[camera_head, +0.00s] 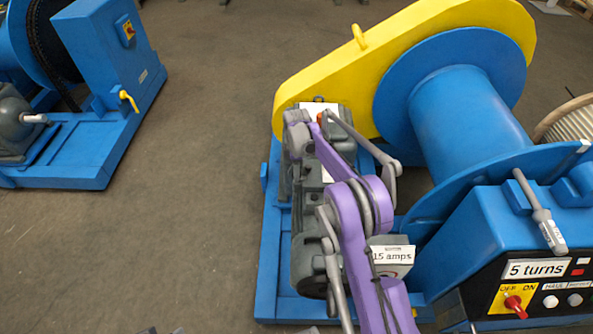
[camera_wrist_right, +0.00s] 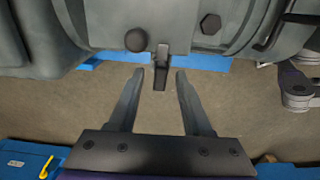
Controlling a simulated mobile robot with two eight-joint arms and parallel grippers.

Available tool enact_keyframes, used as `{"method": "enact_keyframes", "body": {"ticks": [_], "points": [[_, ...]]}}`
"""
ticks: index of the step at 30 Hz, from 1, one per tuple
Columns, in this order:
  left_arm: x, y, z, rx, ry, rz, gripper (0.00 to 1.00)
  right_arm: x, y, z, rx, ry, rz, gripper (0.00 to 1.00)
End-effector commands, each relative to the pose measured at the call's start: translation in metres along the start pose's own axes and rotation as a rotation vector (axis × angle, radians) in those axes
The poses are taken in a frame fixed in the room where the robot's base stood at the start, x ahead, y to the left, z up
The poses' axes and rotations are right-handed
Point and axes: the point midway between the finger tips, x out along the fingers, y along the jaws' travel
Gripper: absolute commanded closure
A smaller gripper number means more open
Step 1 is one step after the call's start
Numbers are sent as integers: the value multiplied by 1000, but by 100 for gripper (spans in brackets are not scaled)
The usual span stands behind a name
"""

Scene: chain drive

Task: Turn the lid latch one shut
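A short, dark grey tab (camera_wrist_right: 161,70), which looks like the lid latch, hangs from the edge of the grey housing in the right wrist view. My right gripper (camera_wrist_right: 160,76) is open; its two fingers stand either side of the tab with a visible gap on each side. In the head view, my purple right arm reaches over the grey housing (camera_head: 308,245) beside the yellow guard. There the arm hides the latch, and the fingertips cannot be made out. I cannot make out my left gripper in either view.
The yellow chain guard (camera_head: 400,50) and blue drum (camera_head: 465,110) stand close to my right arm. A control panel with a "5 turns" display (camera_head: 535,269) is at the lower right. Another blue machine (camera_head: 110,60) stands at the far left. The floor between is clear.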

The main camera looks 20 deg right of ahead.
Motion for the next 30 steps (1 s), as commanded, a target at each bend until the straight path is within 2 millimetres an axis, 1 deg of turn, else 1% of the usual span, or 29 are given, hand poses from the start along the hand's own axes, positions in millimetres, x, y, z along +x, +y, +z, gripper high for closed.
{"method": "enact_keyframes", "body": {"ticks": [8,11,14,21,24,27,30], "points": [[0,0,0,0,0,0,50,0,0,0,1,0,-1,50],[-2,0,-1,0,1,0,50,-8,0,0,1,0,-1,50],[-5,0,-2,0,2,0,50,-23,0,0,1,0,-1,50],[-13,0,-5,0,5,0,50,-73,0,0,1,0,0,50],[-16,0,-6,0,6,0,50,-89,0,0,1,0,0,50],[-18,0,-7,0,7,0,50,-100,0,0,1,0,0,50],[-18,0,-7,0,7,0,50,-106,0,0,0,0,0,50]]}}
